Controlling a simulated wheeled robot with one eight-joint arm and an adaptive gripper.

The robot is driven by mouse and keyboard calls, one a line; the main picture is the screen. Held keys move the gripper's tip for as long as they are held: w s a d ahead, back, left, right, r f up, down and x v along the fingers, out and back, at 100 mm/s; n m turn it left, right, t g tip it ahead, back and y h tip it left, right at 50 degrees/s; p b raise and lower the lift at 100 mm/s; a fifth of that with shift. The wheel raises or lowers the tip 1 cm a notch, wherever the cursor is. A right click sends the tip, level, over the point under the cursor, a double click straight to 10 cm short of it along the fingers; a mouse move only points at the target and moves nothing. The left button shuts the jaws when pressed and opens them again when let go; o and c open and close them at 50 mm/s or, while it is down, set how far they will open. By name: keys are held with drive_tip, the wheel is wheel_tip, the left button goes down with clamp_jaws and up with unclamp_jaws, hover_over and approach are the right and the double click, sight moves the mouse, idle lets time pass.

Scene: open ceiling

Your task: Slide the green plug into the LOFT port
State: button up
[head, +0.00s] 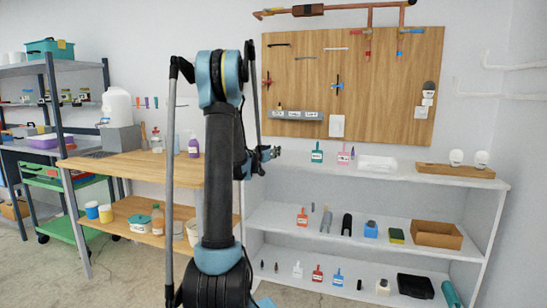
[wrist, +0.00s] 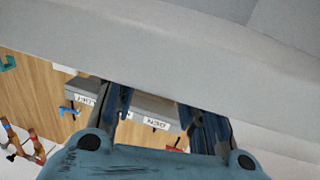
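The grey port strip (head: 297,116) is mounted low on the wooden board in the head view, with several small white labels. It also shows in the wrist view (wrist: 140,107), partly behind my fingers. There, one label (wrist: 86,99) seems to read LOFT, upside down and blurred; another on the right seems to read DEN. My gripper (head: 270,153) is left of and below the strip in the head view. In the wrist view its fingers (wrist: 162,122) are spread, with no plug visible between them. I cannot make out a green plug in either view.
A white shelf unit (head: 370,205) with tagged items and boxes stands at the right. A wooden workbench (head: 130,166) stands at the left. Copper pipes (head: 372,18) run above the wooden board (head: 390,95). My arm hides part of the workbench and wall.

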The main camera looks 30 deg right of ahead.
drive_tip(key=shift+x, duration=1.15)
drive_tip(key=shift+c, duration=0.6)
clamp_jaws()
